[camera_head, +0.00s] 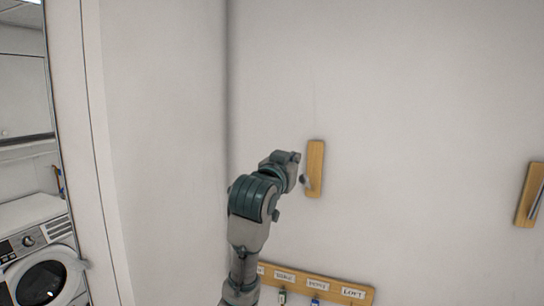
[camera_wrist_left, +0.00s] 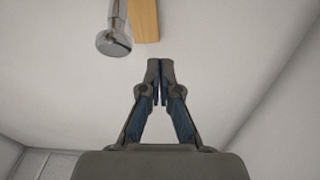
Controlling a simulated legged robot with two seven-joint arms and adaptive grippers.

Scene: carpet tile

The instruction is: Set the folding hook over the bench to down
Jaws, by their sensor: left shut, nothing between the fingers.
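A wooden plate (camera_head: 316,160) is fixed upright on the white wall right of centre in the head view. A metal hook end (camera_head: 305,180) shows at its lower left. In the left wrist view, the metal hook (camera_wrist_left: 114,38) has a round end and stands beside the wooden plate (camera_wrist_left: 144,18) at the top. My left gripper (camera_head: 294,160) is just left of the plate and partly hidden by its own wrist. In the wrist view its fingertips (camera_wrist_left: 159,68) are together and empty, apart from the hook. No bench shows, and my right gripper is out of view.
Another wooden plate (camera_head: 525,208) with a metal hook (camera_head: 538,198) is at the right edge. A labelled key rack (camera_head: 345,290) with hanging keys is low on the wall. A washing machine (camera_head: 42,270) stands beyond the doorway at left. The wall between the two plates is clear.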

